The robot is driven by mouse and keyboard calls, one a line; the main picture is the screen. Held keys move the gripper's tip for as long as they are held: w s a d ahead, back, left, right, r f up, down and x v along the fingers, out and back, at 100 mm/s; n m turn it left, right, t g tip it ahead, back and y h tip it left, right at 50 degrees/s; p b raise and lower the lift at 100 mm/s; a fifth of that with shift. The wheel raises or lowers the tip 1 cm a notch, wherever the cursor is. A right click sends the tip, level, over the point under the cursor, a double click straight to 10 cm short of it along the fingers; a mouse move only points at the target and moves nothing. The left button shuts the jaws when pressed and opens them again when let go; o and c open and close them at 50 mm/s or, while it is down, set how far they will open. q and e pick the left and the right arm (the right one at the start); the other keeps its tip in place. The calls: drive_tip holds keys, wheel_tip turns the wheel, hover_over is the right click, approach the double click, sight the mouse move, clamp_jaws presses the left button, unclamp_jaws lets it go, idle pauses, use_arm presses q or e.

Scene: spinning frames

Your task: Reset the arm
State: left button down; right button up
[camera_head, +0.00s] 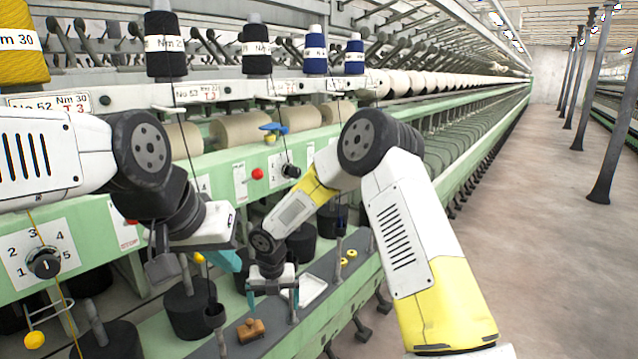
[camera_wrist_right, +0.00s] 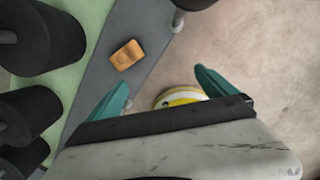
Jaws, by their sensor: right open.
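My right gripper (camera_head: 272,300) hangs over the narrow grey ledge of the spinning frame, its teal fingers spread apart. In the right wrist view the fingers (camera_wrist_right: 160,95) are apart, with a round yellow-and-white thing (camera_wrist_right: 180,97) partly showing between them beyond the gripper body. I cannot tell how far below them it is. My left gripper (camera_head: 228,264) is at the left, in front of the machine, and only a little of its teal fingers shows. I cannot tell whether it is open.
A brown-orange block (camera_head: 251,330) lies on the grey ledge (camera_head: 225,348); it also shows in the right wrist view (camera_wrist_right: 126,55). Black spools (camera_head: 190,310) stand beside the ledge. A white tray (camera_head: 312,288) and small yellow rings (camera_head: 348,257) are further along. The right aisle floor (camera_head: 530,250) is clear.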

drive_tip(key=s+d+r+m+t, duration=0.1)
drive_tip(key=s+d+r+m, duration=0.2)
drive_tip(key=d+r+m, duration=0.7)
drive_tip(key=s+d+r+m+t, duration=0.1)
drive_tip(key=s+d+r+m, duration=0.2)
drive_tip(key=d+r+m, duration=0.65)
drive_tip(key=s+d+r+m+t+y, duration=0.1)
drive_tip(key=s+d+r+m, duration=0.2)
drive_tip(key=s+r+m, duration=0.3)
drive_tip(key=s+d+r+m+t, duration=0.1)
drive_tip(key=s+d+r+m, duration=0.3)
drive_tip(key=s+m, duration=0.7)
drive_tip(key=shift+s+r+y, duration=0.4)
drive_tip(key=shift+s+r, duration=0.45)
drive_tip(key=shift+r, duration=0.25)
drive_tip(key=shift+m, duration=0.25)
